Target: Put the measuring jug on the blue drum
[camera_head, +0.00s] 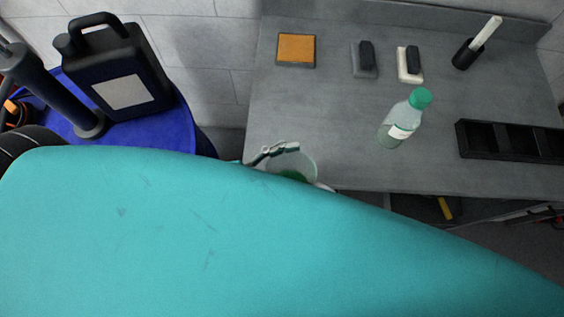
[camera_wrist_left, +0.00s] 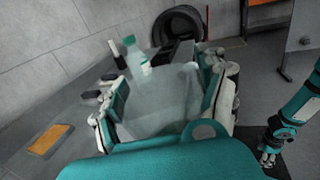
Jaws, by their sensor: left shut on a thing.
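The measuring jug (camera_head: 305,162) is clear, with green showing inside it, at the front edge of the grey bench in the head view. My teal arm hides its lower part. My left gripper (camera_head: 272,152) is shut on it; in the left wrist view the translucent jug (camera_wrist_left: 165,100) sits between the two fingers. The blue drum (camera_head: 186,128) is at the left in the head view, apart from the jug. My right gripper (camera_wrist_left: 268,150) shows small at the right of the wrist view, and its jaw state is unclear.
A black canister (camera_head: 122,75) and a dark cylindrical thing (camera_head: 55,90) stand on the drum, leaving bare room toward its right. The grey bench (camera_head: 300,110) carries a green-capped bottle (camera_head: 402,120), a black tray (camera_head: 510,141), an orange-topped block (camera_head: 296,49) and two brushes or erasers.

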